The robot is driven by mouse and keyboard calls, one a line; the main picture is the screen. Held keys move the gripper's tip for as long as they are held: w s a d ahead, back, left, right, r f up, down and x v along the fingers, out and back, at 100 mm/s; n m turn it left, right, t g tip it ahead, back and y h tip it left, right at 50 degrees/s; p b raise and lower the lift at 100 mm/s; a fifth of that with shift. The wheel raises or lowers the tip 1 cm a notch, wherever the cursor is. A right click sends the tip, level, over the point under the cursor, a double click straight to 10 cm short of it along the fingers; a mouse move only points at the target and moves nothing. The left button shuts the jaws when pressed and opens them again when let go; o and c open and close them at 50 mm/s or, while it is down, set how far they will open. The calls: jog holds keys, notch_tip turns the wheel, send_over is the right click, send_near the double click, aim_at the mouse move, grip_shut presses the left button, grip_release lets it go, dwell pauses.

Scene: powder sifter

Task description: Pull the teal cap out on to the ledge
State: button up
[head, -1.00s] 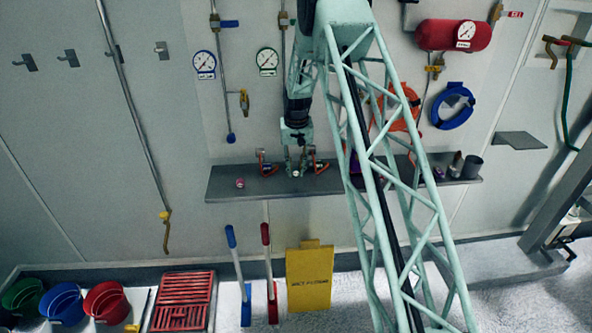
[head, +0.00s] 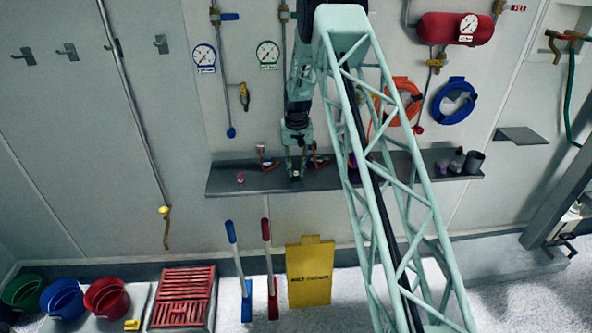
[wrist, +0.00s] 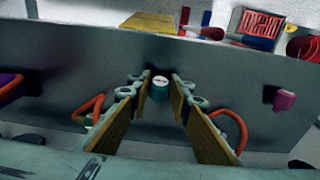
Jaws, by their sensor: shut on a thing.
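The teal cap (wrist: 160,91) with a white marked top is between my gripper's (wrist: 158,87) two fingertips in the wrist view, and my gripper is shut on it. The cap is over the grey ledge (wrist: 235,85); I cannot tell whether its underside touches it. In the head view my gripper (head: 296,173) points down at the middle of the ledge (head: 222,186), where the cap shows only as a small pale spot.
Red-orange handles (wrist: 234,128) flank my fingers on both sides. A magenta cup (wrist: 283,98) stands on the ledge to one side, and a purple thing (wrist: 9,84) to the other. The ledge between the cap and its front edge is clear.

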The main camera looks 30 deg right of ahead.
jog(key=shift+f, duration=0.1)
dwell(0.3)
jog(key=o, duration=1.1)
jog(key=shift+s+a+r, duration=0.1)
jog(key=shift+s+r, duration=0.1)
jog(key=shift+r, duration=1.8)
jog(key=shift+s+a+r, duration=0.1)
jog(key=shift+s+r, duration=0.05)
jog(key=shift+r, duration=1.85)
jog(key=shift+s+r, duration=0.2)
jog(key=shift+r, duration=1.8)
